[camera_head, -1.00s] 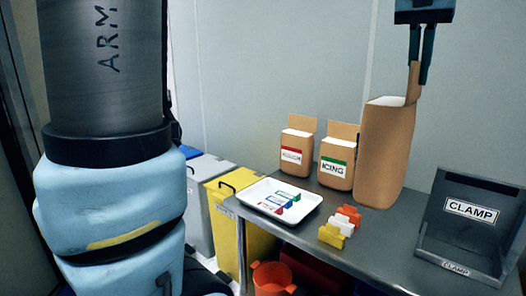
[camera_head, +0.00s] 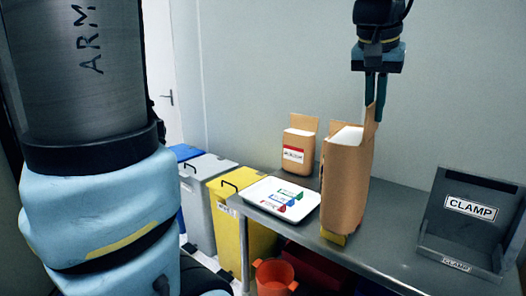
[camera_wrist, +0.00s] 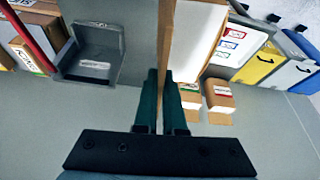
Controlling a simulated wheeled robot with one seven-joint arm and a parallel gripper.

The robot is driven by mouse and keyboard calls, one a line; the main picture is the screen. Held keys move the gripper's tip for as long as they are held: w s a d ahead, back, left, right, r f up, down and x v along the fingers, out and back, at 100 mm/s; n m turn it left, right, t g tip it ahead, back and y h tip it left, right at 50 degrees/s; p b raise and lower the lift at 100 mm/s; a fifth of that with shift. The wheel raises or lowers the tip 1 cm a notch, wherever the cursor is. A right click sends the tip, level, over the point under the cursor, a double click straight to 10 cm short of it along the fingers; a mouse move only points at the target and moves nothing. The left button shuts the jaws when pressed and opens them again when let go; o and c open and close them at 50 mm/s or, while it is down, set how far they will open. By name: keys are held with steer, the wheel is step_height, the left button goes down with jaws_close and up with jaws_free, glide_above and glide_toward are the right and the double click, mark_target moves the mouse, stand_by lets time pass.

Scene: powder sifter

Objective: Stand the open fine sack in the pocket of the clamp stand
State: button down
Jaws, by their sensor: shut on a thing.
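My gripper (camera_head: 374,97) is shut on the raised back flap of an open brown sack (camera_head: 343,188). The sack hangs upright below the fingers, with white showing at its open top; no label shows on it from here. It also shows in the wrist view (camera_wrist: 200,30), its flap between the fingers (camera_wrist: 168,98). The sack looks held up over the table's middle, though its base clearance is hard to tell. The dark grey clamp stand (camera_head: 452,230), marked CLAMP, stands to the right of the sack; its pocket looks empty in the wrist view (camera_wrist: 95,38).
A red-labelled brown sack (camera_head: 297,155) stands at the table's back. A white tray (camera_head: 262,188) with coloured labels is left of the held sack. The metal table (camera_head: 385,240) is clear between sack and stand. Bins stand left.

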steer(key=w+a+f+n+y, duration=0.15)
steer(key=w+a+f, duration=0.35)
steer(key=a+f, duration=0.7)
steer(key=w+a+f+n+t, duration=0.1)
steer(key=w+a+f+n, duration=0.3)
steer(key=a+f, duration=0.8)
steer(key=w+a+f+n+y, duration=0.1)
steer(key=w+a+f, duration=0.6)
steer(key=f, duration=0.9)
steer(key=s+f+b, duration=0.4)
steer(key=s+f, duration=0.2)
steer(key=f, duration=0.5)
steer(key=shift+a+b, duration=0.2)
steer(key=shift+b, duration=0.2)
